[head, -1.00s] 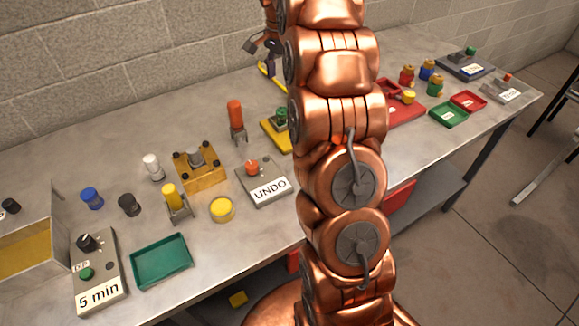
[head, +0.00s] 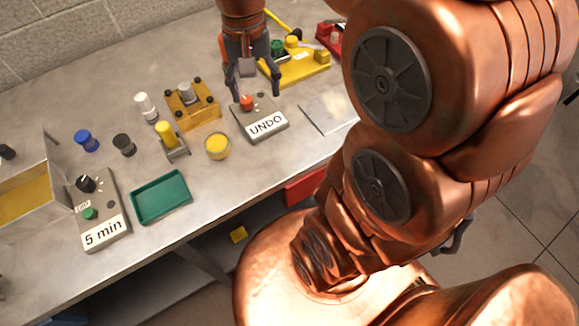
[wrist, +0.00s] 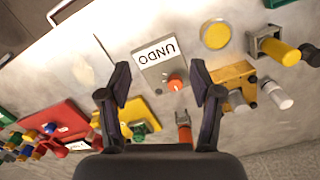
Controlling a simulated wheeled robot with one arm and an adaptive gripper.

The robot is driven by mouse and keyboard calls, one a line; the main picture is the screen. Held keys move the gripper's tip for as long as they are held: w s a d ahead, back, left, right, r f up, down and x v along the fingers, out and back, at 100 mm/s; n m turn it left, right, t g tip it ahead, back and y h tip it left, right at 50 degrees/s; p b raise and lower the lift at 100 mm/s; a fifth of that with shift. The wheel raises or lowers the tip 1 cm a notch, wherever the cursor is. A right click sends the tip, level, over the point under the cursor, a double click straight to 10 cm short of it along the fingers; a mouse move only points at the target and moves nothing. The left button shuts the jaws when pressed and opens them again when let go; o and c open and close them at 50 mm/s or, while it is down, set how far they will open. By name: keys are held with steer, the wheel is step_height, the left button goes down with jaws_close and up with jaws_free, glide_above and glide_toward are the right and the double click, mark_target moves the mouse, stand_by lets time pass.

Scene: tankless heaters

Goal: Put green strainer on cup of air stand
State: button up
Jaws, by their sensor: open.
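My gripper (head: 254,92) is open and empty, pointing down over the grey UNDO box (head: 262,124). Its two dark fingers also show in the wrist view (wrist: 160,72), with the box's red-orange knob (wrist: 175,84) appearing between them. A small green piece (head: 276,46) stands on the yellow stand (head: 310,72) behind the gripper; it may be the green strainer, but I cannot tell for sure. The green piece also shows in the wrist view (wrist: 138,132). I cannot tell which fixture is the air stand, and no cup is clearly readable.
A wooden-toned block (head: 205,112), yellow-topped holder (head: 167,134), round yellow dish (head: 217,146) and white cylinder (head: 146,106) stand left of the UNDO box. A green tray (head: 161,198) and 5 min box (head: 100,222) lie further left. My arm hides the right side.

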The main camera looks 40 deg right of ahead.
steer(key=s+a+f+n, duration=0.2)
steer(key=s, duration=0.6)
steer(key=s+a+f+n, duration=0.2)
steer(key=s+f+n, duration=0.1)
steer(key=s, duration=0.5)
steer(key=shift+f+g, duration=0.3)
steer(key=shift+c, duration=0.3)
